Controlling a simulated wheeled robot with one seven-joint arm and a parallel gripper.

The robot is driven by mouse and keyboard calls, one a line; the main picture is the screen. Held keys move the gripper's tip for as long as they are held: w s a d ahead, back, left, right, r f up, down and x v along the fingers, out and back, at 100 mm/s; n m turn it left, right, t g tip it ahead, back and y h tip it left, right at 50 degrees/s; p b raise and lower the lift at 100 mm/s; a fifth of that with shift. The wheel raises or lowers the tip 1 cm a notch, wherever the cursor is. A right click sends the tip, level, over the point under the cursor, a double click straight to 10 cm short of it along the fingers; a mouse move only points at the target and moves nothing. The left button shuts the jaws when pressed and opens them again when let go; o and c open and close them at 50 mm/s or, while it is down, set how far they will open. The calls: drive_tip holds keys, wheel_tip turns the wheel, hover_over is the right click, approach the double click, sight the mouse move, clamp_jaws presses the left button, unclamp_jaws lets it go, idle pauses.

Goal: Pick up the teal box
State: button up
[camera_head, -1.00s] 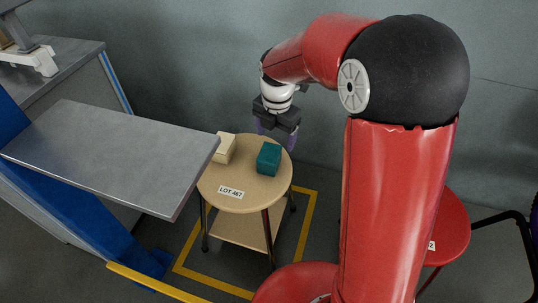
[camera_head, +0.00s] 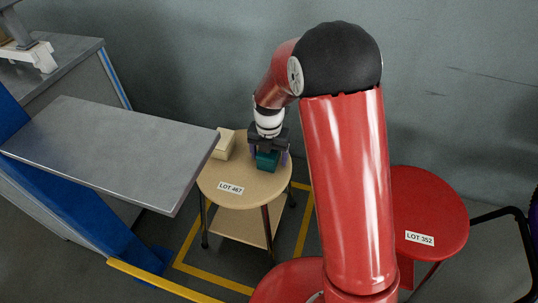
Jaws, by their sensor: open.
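The teal box (camera_head: 267,162) sits on the round wooden stool (camera_head: 245,199) labelled LOT 467, toward its back right. My gripper (camera_head: 268,155) points down at the box, with its dark body over the box's top and purple fingers showing beside it. The jaws are open. The gripper hides the upper part of the box, and I cannot tell whether the fingers touch it.
A cream box (camera_head: 224,145) stands on the same stool, left of the teal one. A grey metal plate (camera_head: 110,150) on a blue frame overhangs close at the left. A red round seat (camera_head: 425,212) labelled LOT 352 is at the right.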

drive_tip(key=shift+c, duration=0.2)
drive_tip(key=c, duration=1)
drive_tip(key=shift+c, duration=0.5)
drive_tip(key=shift+r, duration=0.15)
